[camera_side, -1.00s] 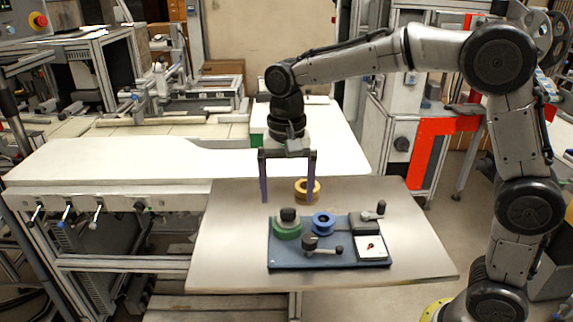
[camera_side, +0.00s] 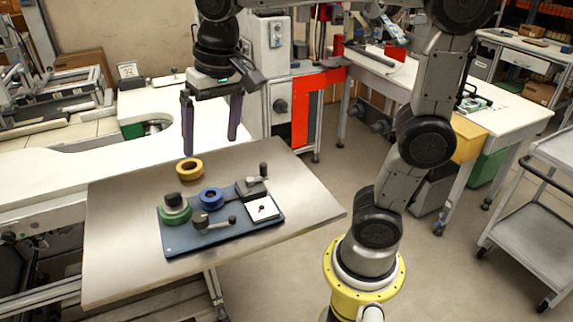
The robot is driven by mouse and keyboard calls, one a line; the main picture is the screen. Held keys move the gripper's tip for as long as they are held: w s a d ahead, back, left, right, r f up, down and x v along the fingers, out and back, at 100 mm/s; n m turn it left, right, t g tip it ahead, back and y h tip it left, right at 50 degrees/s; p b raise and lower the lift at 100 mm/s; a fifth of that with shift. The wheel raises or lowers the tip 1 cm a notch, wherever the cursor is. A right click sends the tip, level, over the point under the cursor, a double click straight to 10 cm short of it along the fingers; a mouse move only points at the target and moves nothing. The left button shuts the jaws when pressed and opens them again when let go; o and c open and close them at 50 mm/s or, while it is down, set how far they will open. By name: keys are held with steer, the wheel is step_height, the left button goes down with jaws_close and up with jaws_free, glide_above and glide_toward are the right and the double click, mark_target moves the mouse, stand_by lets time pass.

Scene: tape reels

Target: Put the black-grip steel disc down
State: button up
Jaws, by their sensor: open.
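The black-grip steel disc (camera_side: 174,199) appears to sit on top of the green reel (camera_side: 175,214), at the left end of the blue board (camera_side: 185,238). Its dark knob points up. My gripper (camera_side: 210,145) is open and empty, with its two purple fingers pointing down. It hangs above the far part of the metal table (camera_side: 120,240), behind the board and apart from the disc. No thing is between the fingers.
A yellow reel (camera_side: 189,169) lies on the table behind the board, near below my gripper. The board also carries a blue reel (camera_side: 211,198), a black-handled crank (camera_side: 214,221), a grey crank block (camera_side: 252,188) and a white square plate (camera_side: 263,209). The table's front left is bare.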

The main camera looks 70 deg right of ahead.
steer(key=s+d+f+n+t, duration=0.1)
steer(key=s+f+n, duration=0.1)
steer(key=s, duration=0.4)
steer(key=s+d+f+n+t, duration=0.2)
steer(key=s+f+n, duration=0.1)
steer(key=s, duration=0.4)
steer(key=shift+s+d+f, duration=0.2)
steer(key=shift+d+f, duration=0.05)
steer(key=shift+f, duration=0.5)
